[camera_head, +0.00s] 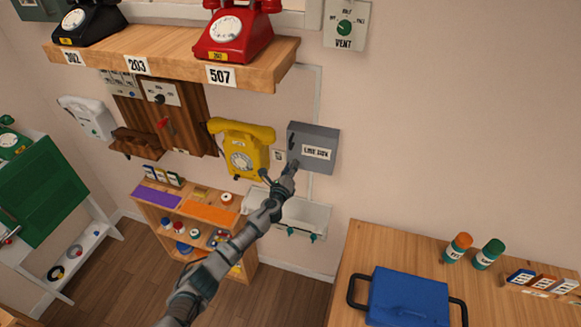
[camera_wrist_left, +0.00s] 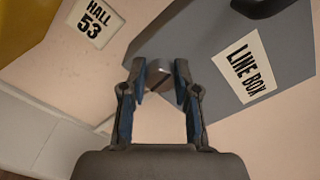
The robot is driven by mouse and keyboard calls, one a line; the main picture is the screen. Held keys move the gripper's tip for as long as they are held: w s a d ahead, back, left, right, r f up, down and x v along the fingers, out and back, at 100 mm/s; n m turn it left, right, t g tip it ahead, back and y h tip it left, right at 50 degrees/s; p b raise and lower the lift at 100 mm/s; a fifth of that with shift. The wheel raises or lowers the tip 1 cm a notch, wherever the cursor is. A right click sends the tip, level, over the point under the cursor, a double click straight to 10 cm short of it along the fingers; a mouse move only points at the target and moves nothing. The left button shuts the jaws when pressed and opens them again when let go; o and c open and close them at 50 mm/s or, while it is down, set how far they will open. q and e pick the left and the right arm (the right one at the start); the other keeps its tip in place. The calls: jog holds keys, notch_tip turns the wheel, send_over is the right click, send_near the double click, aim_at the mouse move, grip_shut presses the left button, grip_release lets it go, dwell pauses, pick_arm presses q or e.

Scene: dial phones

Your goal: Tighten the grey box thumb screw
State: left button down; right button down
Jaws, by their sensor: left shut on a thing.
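The grey box (camera_head: 325,136), with a white "LINE BOX" label, is fixed to the wall right of the yellow phone. It also shows in the left wrist view (camera_wrist_left: 205,45). My left gripper (camera_head: 291,167) reaches up to the lower left corner of the box. In the left wrist view, its two blue-padded fingers (camera_wrist_left: 159,82) stand on either side of the grey thumb screw (camera_wrist_left: 159,72) at the box's edge and are shut on it. The screw is hidden behind the gripper in the head view. My right gripper is not in view.
The yellow wall phone (camera_head: 243,150) hangs close left of the box. A "HALL 53" tag (camera_wrist_left: 95,22) is on the wall between them. A white trough (camera_head: 313,217) is below. A wooden table (camera_head: 350,265) with a blue case (camera_head: 408,298) stands at right. The wall right of the box is bare.

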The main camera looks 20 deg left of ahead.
pick_arm(q)
jog(key=shift+s+d+f+m, duration=0.1)
jog(key=shift+s+f+m, duration=0.05)
jog(key=shift+f+m, duration=0.3)
jog(key=c, duration=1)
grip_release()
jog(key=shift+o, duration=0.7)
jog(key=shift+w, duration=0.3)
jog(key=shift+s+r, duration=0.1)
jog(key=s, duration=1.1)
jog(key=shift+s+a, duration=0.3)
jog(key=shift+s, duration=0.05)
